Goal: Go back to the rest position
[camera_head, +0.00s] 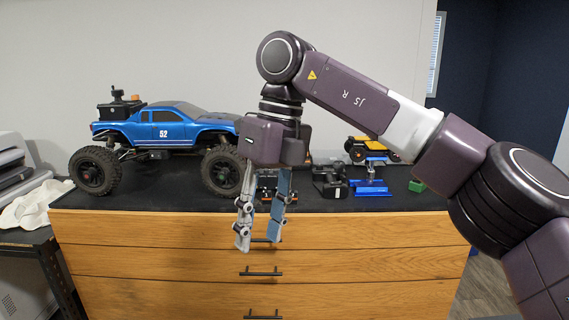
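My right arm reaches in from the right, and its gripper (262,226) points down in front of the wooden drawer cabinet, near the edge of its black top. The two fingers are apart with nothing seen between them, so it is open. A blue RC crawler truck (165,128) with the number 52 stands on the black top to the left of the gripper. My gripper's body hides the truck's right end. My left gripper is not in view.
The wooden drawer cabinet (140,262) has black handles. Behind and right of the gripper are a black device (330,180), a blue stand (371,188), a small yellow vehicle (366,148) and a green block (417,186). A white cloth (32,206) and a printer-like machine (12,160) are at left.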

